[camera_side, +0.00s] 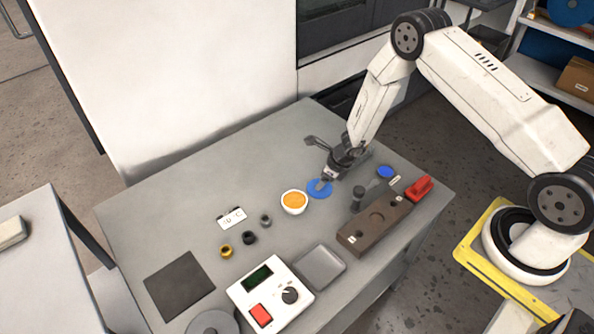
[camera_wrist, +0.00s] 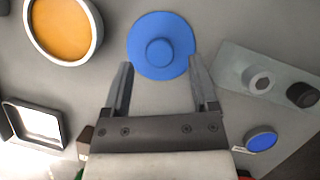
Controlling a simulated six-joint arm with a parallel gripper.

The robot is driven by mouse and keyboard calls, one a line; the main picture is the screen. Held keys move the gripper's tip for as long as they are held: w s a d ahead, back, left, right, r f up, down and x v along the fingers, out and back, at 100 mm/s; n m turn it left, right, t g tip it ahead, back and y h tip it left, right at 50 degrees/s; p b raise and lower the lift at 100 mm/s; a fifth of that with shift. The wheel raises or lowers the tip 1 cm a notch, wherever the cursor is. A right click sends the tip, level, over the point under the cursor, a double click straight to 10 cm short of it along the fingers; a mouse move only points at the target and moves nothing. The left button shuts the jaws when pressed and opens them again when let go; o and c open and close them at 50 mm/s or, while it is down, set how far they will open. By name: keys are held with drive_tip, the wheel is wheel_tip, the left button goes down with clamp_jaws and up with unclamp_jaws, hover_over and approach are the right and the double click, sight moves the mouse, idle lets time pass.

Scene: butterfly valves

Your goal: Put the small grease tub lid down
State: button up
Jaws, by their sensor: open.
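A blue round lid with a raised centre knob lies on the grey table, seen in the wrist view (camera_wrist: 172,28) and in the side view (camera_side: 318,191). The open white tub with orange grease (camera_side: 293,202) stands just left of the lid; it also shows in the wrist view (camera_wrist: 62,28).
A smaller blue disc (camera_side: 385,172) lies to the right, near a red object (camera_side: 419,188). A brown block with holes (camera_side: 375,222), a grey tray (camera_side: 320,267) and a white meter box (camera_side: 269,292) stand toward the front. Small rings (camera_side: 249,238) and a dark mat (camera_side: 179,285) lie left.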

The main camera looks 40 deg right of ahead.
drive_tip(key=v, duration=0.9)
drive_tip(key=shift+s+r, duration=0.15)
drive_tip(key=shift+r, duration=0.1)
drive_tip(key=shift+d, duration=0.1)
drive_tip(key=shift+r, duration=0.1)
idle(0.3)
drive_tip(key=s+a+r+n, duration=0.2)
drive_tip(key=s+r+n, duration=0.6)
drive_tip(key=n, duration=0.7)
drive_tip(key=s+a+r+n+g+h, duration=0.1)
drive_tip(key=s+a+r+n, duration=0.2)
drive_tip(key=s+r+n, duration=0.5)
wheel_tip(320, 180, up, 3)
drive_tip(key=n, duration=0.8)
drive_tip(key=shift+s+a+f+n+h, duration=0.15)
drive_tip(key=shift+a+f+n+h, duration=0.05)
drive_tip(key=shift+a+n+h, duration=0.1)
